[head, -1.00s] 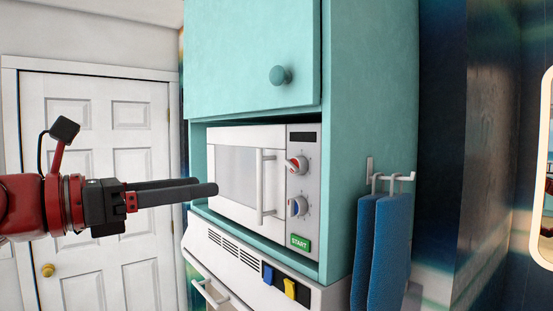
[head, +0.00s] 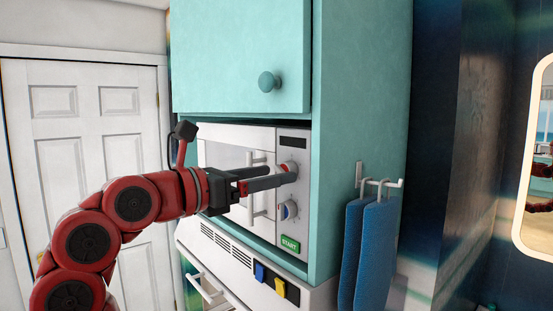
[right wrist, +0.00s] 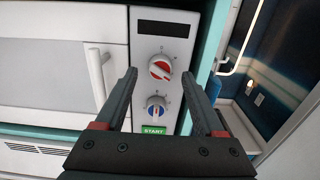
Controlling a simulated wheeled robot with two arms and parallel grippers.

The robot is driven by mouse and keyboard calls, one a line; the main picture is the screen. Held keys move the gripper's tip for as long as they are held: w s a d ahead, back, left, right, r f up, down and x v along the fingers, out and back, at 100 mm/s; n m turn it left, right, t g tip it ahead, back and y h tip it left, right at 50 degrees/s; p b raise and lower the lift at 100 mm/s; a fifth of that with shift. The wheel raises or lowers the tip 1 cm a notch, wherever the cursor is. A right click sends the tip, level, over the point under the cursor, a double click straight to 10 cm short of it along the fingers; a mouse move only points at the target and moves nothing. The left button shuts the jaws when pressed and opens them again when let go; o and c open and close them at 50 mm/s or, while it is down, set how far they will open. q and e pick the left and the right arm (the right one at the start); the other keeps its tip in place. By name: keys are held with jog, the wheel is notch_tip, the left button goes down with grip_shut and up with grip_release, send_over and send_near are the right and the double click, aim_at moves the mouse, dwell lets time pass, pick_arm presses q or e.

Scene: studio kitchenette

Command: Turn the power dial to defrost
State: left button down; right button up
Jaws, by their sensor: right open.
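A white microwave (head: 223,155) sits in a teal cabinet. Its grey panel carries an upper dial with a red face (right wrist: 160,67) and a lower dial with a blue face (right wrist: 156,106). I cannot read which is the power dial or any defrost mark. My right gripper (head: 287,173) is open at the upper dial, partly hiding it in the head view. In the right wrist view the fingertips (right wrist: 160,76) show on either side of the red dial, with nothing held. Contact cannot be told. The red dial's white bar is tilted. My left gripper is not in view.
The microwave door handle (head: 252,205) stands out left of the dials, close to my right fingers. A green START button (head: 290,244) is below them. Blue towels (head: 369,245) hang on a hook at the right. An oven front (head: 225,255) lies below.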

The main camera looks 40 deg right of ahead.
jog(key=shift+w+d, duration=0.1)
jog(key=shift+d, duration=0.9)
jog(key=shift+c, duration=0.2)
grip_shut()
